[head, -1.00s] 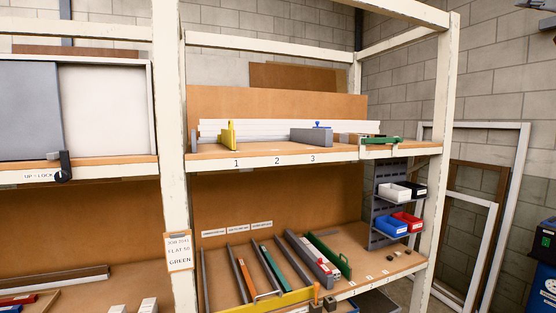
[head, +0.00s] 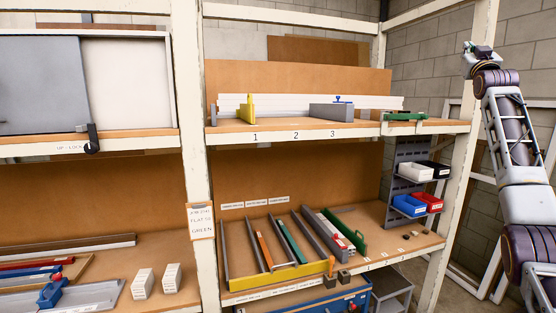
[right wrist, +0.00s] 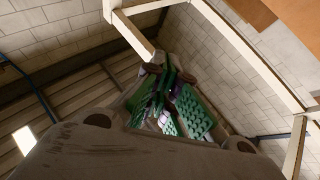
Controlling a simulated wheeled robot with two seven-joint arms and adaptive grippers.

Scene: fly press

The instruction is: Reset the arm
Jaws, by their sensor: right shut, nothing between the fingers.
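My right arm (head: 520,170) stands raised at the right of the head view, in front of the rack's right post. My right gripper (head: 471,48) is at its top, high up and apart from the shelves. In the right wrist view the gripper (right wrist: 168,82) points up toward the block wall and the rack's upper beams. Its green-padded fingers are close together with nothing seen between them. My left gripper is out of view.
The rack's upper shelf holds a yellow stop (head: 246,107), a grey block (head: 331,112) and a green piece (head: 405,116). Its lower shelf holds bars in a yellow-fronted rack (head: 275,278). Small bins (head: 409,205) hang at the right. White frames lean behind my arm.

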